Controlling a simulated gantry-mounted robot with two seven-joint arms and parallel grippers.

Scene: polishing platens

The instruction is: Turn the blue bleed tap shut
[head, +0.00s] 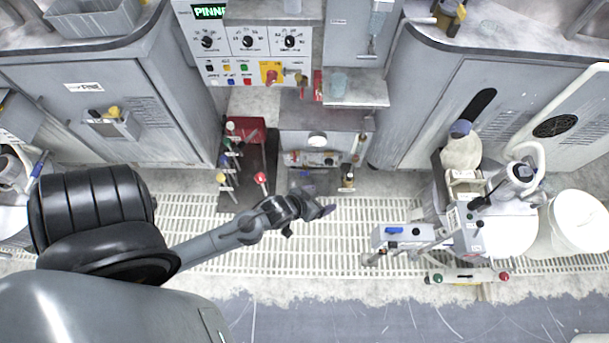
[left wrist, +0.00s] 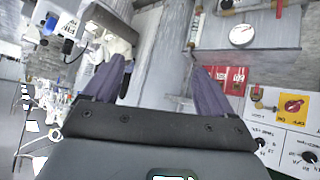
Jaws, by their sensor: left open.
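My left gripper (head: 318,199) is open and empty, with dark purple fingers spread apart. It hangs over the slatted floor, in front of the grey cabinet with the round gauge. In the left wrist view the fingers (left wrist: 158,88) have nothing between them. I cannot tell for sure which blue part is the bleed tap. A small bluish part (head: 304,174) shows low on the cabinet, just beyond the fingertips. A blue-handled lever (head: 224,160) stands among several coloured levers to the left. Neither is touched by the gripper. My right gripper is not in view.
The round gauge (head: 317,140) sits on the cabinet and shows in the left wrist view (left wrist: 242,35). A control panel (head: 247,45) with a red knob (left wrist: 293,105) stands behind. A white machine (head: 500,210) is at right.

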